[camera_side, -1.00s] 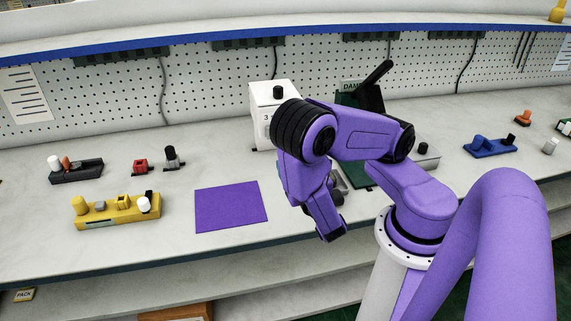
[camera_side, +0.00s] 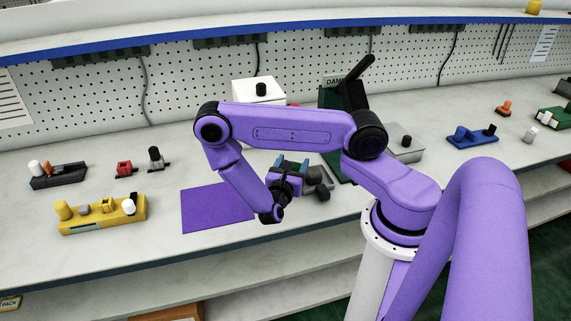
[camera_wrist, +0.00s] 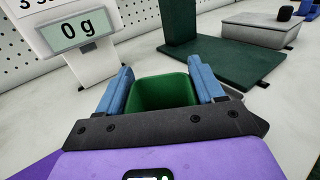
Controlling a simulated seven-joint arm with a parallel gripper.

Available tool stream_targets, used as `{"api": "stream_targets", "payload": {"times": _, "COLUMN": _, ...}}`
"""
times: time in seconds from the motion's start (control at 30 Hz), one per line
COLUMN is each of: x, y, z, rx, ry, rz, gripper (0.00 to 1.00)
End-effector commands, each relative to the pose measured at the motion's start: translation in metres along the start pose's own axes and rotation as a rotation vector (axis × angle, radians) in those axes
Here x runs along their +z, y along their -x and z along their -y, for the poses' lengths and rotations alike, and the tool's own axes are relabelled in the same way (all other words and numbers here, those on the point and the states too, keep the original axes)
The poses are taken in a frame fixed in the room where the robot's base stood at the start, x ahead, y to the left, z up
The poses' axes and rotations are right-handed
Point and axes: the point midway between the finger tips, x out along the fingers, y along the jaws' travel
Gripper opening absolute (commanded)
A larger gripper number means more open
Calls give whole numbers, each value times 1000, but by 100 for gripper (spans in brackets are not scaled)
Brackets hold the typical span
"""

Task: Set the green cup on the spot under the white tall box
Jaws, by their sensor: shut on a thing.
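My gripper (camera_wrist: 163,74) has its two blue fingers shut on the green cup (camera_wrist: 163,94), one on each side of the cup's walls. The cup is open at the top and looks empty. In the side view my gripper (camera_side: 290,163) is right of the purple mat, and the cup is mostly hidden. The white tall box (camera_side: 258,92) stands behind my arm, with a black knob on top. In the wrist view the box (camera_wrist: 95,68) is ahead and left of the cup, with a display reading 0 g. I cannot tell whether the cup touches the bench.
A dark green base with an upright panel (camera_wrist: 215,58) stands ahead and right of the cup. A low grey box (camera_wrist: 262,30) lies beyond it. The purple mat (camera_side: 215,208) is bare. A yellow block with parts (camera_side: 100,215) is further left.

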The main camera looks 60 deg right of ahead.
Motion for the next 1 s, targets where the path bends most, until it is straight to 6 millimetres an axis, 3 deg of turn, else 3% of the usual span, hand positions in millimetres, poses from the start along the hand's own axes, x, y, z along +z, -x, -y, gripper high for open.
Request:
{"api": "stream_targets", "payload": {"times": 0.3, "x": -15, "y": -19, "z": 12, "rx": -106, "ry": 0, "rz": -1, "gripper": 38}}
{"api": "stream_targets", "payload": {"times": 1.0, "x": -18, "y": -26, "z": 8, "rx": -123, "ry": -2, "rz": -3, "gripper": 38}}
